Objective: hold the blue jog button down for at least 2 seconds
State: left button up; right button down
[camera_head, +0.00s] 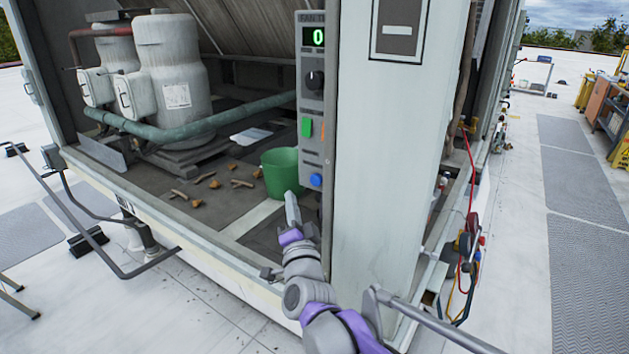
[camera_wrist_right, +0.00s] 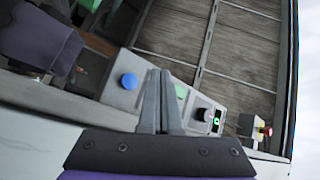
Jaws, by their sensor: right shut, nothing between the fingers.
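The blue jog button (camera_head: 316,180) sits at the bottom of a grey control box (camera_head: 312,155) on the cabinet's corner post. It looks unpressed. My right gripper (camera_head: 290,195) is shut and empty, pointing up just left of and below the button in the head view. In the right wrist view the shut fingers (camera_wrist_right: 160,75) lie just right of the blue button (camera_wrist_right: 129,81), with a small gap in the picture. The exact depth between them is hard to tell. My left gripper is not in view.
The box also has a green switch (camera_head: 306,127), a black knob (camera_head: 314,80) and a display (camera_head: 318,37) reading 0. A green bucket (camera_head: 279,172) stands behind the gripper on the cabinet floor, near scattered debris. The white corner post (camera_head: 385,170) rises close on the right.

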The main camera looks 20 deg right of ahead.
aim_at(316, 180)
jog(key=w+d+p, duration=0.1)
jog(key=w+d, duration=0.3)
jog(key=d, duration=0.1)
jog(key=shift+d, duration=0.15)
dwell(2.0)
jog(key=shift+w+d, duration=0.25)
jog(key=shift+w, duration=0.1)
jog(key=shift+w+d+r+p, duration=0.2)
jog(key=shift+d+r+p, duration=0.2)
dwell(2.0)
dwell(2.6)
